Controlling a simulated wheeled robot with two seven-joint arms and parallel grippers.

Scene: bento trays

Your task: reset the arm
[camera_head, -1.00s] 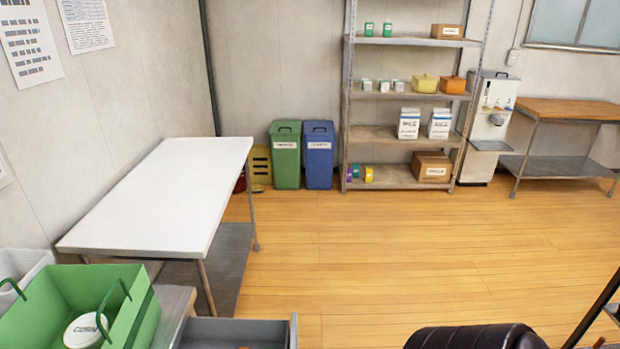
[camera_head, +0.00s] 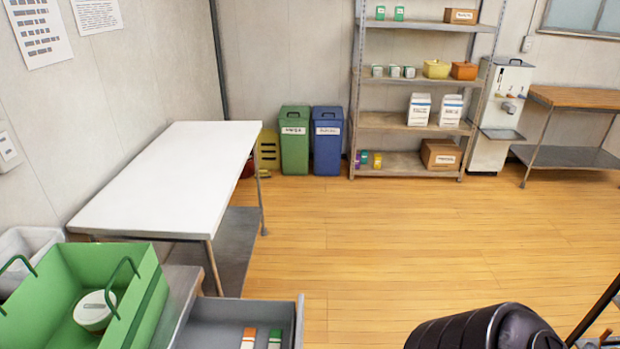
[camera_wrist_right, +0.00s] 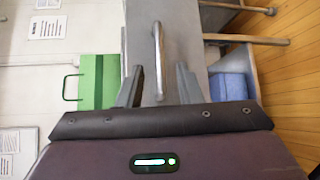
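In the head view a black rounded part of my arm shows at the bottom right; no gripper is seen there. My left gripper is in neither view.
A green crate (camera_head: 150,300) holding a round white container (camera_head: 95,310) stands at lower left. A grey drawer (camera_head: 297,325) beside it is open, with small orange and green items inside. A white-topped table (camera_head: 170,170) stands behind. The floor at centre is clear.

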